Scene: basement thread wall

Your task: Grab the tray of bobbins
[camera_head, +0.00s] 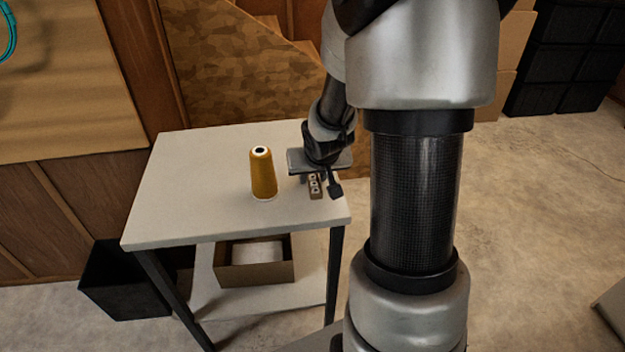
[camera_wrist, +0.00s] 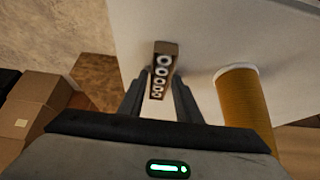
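The tray of bobbins (camera_head: 315,187) is a small, narrow brown tray holding a row of white-ringed bobbins. It is on the pale table top (camera_head: 205,190), near its right end. In the wrist view the tray (camera_wrist: 163,47) lies between and partly beyond my fingers, with its long side running along them. My gripper (camera_head: 316,186) is over the tray. In the wrist view my gripper (camera_wrist: 158,92) is open, with one finger on each side of the tray and gaps visible. Part of the tray is hidden by my gripper in the head view.
A mustard thread cone (camera_head: 263,174) stands on the table left of my gripper; in the wrist view the cone (camera_wrist: 243,98) is close to the right finger. An open cardboard box (camera_head: 255,268) sits on the lower shelf. The table's left part is clear.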

